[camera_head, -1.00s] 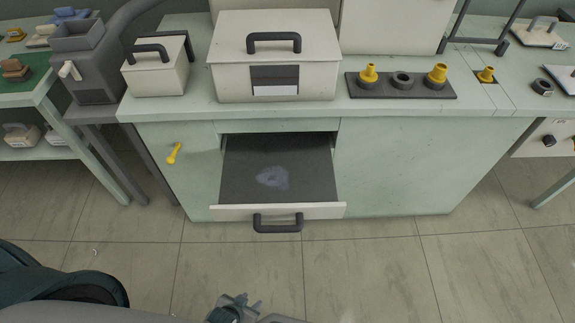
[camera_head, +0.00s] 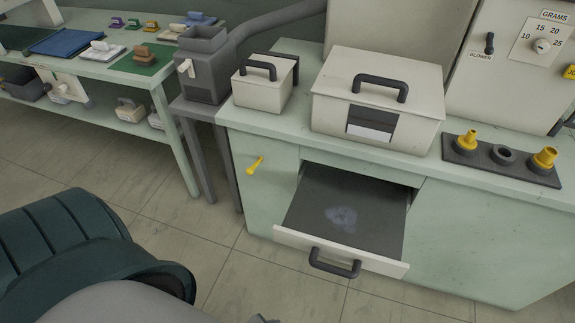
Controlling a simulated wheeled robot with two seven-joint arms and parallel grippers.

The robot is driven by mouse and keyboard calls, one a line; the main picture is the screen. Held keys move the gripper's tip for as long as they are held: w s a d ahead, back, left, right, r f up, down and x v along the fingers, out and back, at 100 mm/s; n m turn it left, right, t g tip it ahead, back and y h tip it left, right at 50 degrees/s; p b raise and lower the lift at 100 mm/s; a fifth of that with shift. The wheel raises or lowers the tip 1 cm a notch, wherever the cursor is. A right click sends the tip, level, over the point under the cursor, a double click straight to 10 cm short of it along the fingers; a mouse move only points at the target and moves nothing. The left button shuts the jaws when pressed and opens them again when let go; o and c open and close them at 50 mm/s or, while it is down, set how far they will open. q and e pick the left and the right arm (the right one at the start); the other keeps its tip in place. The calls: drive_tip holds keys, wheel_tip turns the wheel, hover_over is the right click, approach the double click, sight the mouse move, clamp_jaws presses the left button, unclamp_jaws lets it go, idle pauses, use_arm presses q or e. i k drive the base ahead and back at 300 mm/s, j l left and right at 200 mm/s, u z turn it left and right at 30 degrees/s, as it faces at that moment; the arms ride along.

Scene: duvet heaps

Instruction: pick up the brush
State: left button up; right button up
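No brush can be told for sure. On the left table, a small brown block-like object (camera_head: 141,53) sits on a green mat (camera_head: 150,64), and a white-handled object (camera_head: 101,46) lies on a pale pad in front of it. Either is too small to identify. My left arm fills the lower left. Only a small grey tip, seemingly of my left gripper (camera_head: 262,319), shows at the bottom edge; its fingers are cut off. My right gripper is out of view.
An open drawer (camera_head: 310,200) juts from the pale green cabinet (camera_head: 460,235). White boxes (camera_head: 380,105) and a black holder with yellow fittings (camera_head: 490,168) stand on top. A grey hopper machine (camera_head: 204,70) stands between cabinet and left table (camera_head: 75,67). Floor (camera_head: 150,185) before the left table is clear.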

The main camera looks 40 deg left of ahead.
sight(144, 58)
drive_tip(key=u, duration=2)
drive_tip(key=z, duration=1)
drive_tip(key=i+j+u, duration=0.1)
drive_tip(key=i+j, duration=0.65)
drive_tip(key=j, duration=0.2)
drive_tip(key=i+j+u, duration=0.15)
drive_tip(key=i+j, duration=0.65)
drive_tip(key=j, duration=0.1)
